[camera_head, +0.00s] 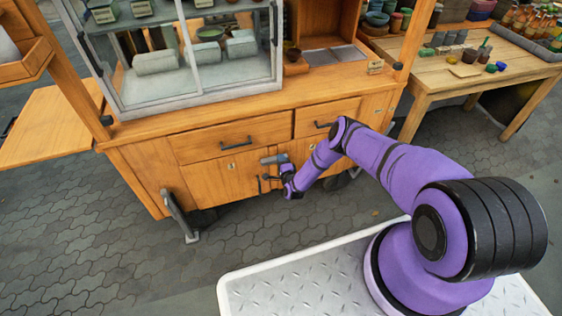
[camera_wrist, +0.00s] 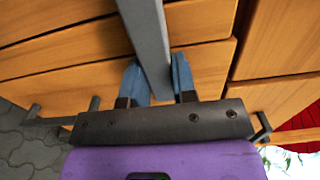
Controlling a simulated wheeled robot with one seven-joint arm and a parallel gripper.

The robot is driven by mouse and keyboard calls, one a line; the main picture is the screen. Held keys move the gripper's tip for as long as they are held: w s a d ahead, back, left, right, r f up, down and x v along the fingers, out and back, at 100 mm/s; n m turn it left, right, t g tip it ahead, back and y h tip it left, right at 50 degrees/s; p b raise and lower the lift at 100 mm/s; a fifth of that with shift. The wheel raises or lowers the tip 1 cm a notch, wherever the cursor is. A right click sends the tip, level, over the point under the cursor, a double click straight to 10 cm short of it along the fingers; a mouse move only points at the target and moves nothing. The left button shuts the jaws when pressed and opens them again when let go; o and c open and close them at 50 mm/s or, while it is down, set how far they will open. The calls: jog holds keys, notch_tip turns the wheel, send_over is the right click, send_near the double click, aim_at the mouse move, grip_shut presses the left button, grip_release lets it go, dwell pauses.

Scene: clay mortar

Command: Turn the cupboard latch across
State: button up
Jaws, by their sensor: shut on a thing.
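The cupboard latch (camera_head: 268,160) is a short grey bar on the front of the wooden cart's lower doors, lying roughly level in the head view. In the wrist view the latch (camera_wrist: 147,35) runs as a long grey bar down between my two blue fingertips. My gripper (camera_head: 285,165) is at the latch's right end, and part of it is hidden by the wrist. In the wrist view my gripper (camera_wrist: 159,82) is shut on the latch, one finger on each side. The cupboard doors (camera_head: 222,176) are closed behind it.
Dark door handles (camera_head: 261,184) sit just below the latch. A drawer with a handle (camera_head: 236,144) is above it. A glass case (camera_head: 180,60) stands on the cart. A wooden table (camera_head: 440,75) with small pots is at right. Paving at lower left is clear.

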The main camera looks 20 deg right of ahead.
jog(key=o, duration=0.9)
jog(key=shift+s, duration=0.1)
jog(key=s, duration=1)
jog(key=shift+s, duration=0.4)
